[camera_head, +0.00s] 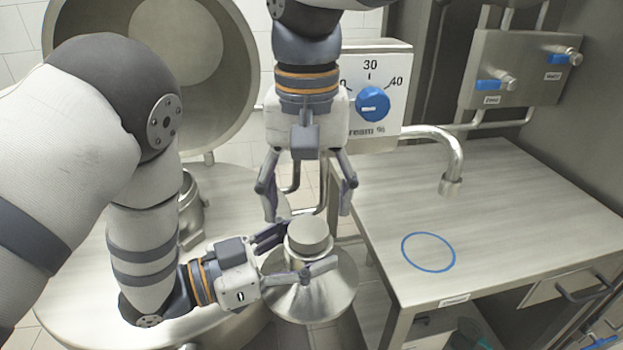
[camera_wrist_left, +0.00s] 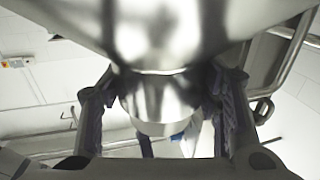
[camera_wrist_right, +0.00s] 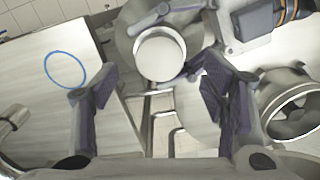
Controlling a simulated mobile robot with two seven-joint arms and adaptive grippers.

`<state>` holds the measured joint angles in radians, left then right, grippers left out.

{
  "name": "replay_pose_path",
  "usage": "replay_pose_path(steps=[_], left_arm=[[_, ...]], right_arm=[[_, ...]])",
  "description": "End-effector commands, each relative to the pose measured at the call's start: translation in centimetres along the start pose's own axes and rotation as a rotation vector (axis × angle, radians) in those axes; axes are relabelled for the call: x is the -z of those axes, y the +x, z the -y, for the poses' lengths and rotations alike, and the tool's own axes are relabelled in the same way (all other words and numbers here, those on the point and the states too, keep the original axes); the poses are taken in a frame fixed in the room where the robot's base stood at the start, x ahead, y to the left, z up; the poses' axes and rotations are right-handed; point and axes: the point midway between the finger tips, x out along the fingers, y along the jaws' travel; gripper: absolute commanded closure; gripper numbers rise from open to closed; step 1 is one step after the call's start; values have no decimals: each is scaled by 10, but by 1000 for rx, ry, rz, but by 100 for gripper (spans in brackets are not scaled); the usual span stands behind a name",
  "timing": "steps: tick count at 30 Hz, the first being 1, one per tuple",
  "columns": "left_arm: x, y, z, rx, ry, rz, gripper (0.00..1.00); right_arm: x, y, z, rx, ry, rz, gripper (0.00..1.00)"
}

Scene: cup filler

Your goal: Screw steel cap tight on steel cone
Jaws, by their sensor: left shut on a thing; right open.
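The steel cone (camera_head: 312,297) hangs or stands with its wide end down beside the counter. The round steel cap (camera_head: 308,231) sits on top of its neck; whether it is tight I cannot tell. In the left wrist view the cone (camera_wrist_left: 165,25) fills the top and the narrow end with the cap (camera_wrist_left: 155,118) points down. My left gripper (camera_head: 298,254) is shut on the cone's neck, one finger on each side. My right gripper (camera_head: 308,208) points down, open and empty, just above the cap. The cap also shows between its fingers in the right wrist view (camera_wrist_right: 160,56).
A panel with a blue dial (camera_head: 373,104) stands behind my right gripper. A large round vessel lid (camera_head: 235,110) is at back left.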

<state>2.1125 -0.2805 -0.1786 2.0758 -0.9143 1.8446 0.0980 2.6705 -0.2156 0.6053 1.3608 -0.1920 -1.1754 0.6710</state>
Motion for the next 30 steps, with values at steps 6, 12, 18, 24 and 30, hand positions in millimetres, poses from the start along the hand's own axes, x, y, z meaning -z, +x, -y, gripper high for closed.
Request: replay_pose_path(steps=[6, 12, 18, 24, 30], left_arm=[[2, 0, 0, 0, 3, -5, 100], [2, 0, 0, 0, 3, -5, 100], [2, 0, 0, 0, 3, -5, 100], [2, 0, 0, 0, 3, -5, 100], [2, 0, 0, 0, 3, -5, 100]], right_arm=[[0, -4, 1, 2, -243, 1, 37], [1, -14, 2, 4, -1011, 5, 37], [2, -25, 2, 5, -1804, 5, 37], [5, -34, 1, 3, -2371, 3, 37], [6, -36, 0, 2, -2570, 4, 37]])
